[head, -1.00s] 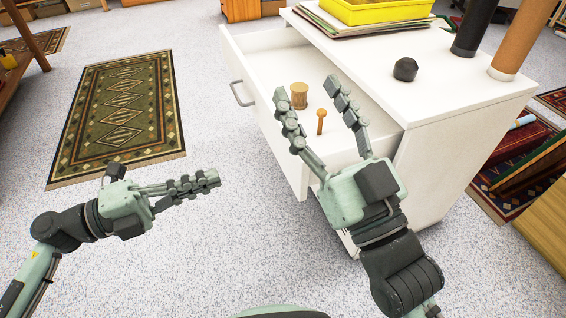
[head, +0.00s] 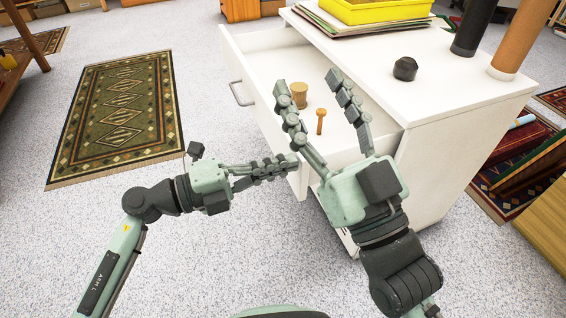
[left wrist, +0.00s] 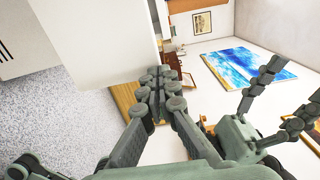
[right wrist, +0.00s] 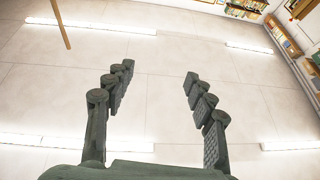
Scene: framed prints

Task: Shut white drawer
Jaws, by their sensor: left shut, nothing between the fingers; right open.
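The white drawer (head: 240,68) is pulled out to the left from the white cabinet (head: 440,140) in the head view. A grey bar handle (head: 241,95) is on its front. Inside lie a wooden spool-like piece (head: 299,92) and a small orange-brown peg (head: 320,120). My right gripper (head: 308,82) is open and empty, its fingers pointing up over the drawer in this view. My left gripper (head: 294,160) is shut and empty, its fingertips by the near end of the drawer front. Whether they touch it I cannot tell. It also shows in the left wrist view (left wrist: 165,75).
On the cabinet top are a yellow tray (head: 375,12) over papers, a black knob-like object (head: 405,69) and two cylinders, black (head: 474,25) and brown (head: 520,40). A green patterned rug (head: 120,110) lies left. The floor left of the drawer is free.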

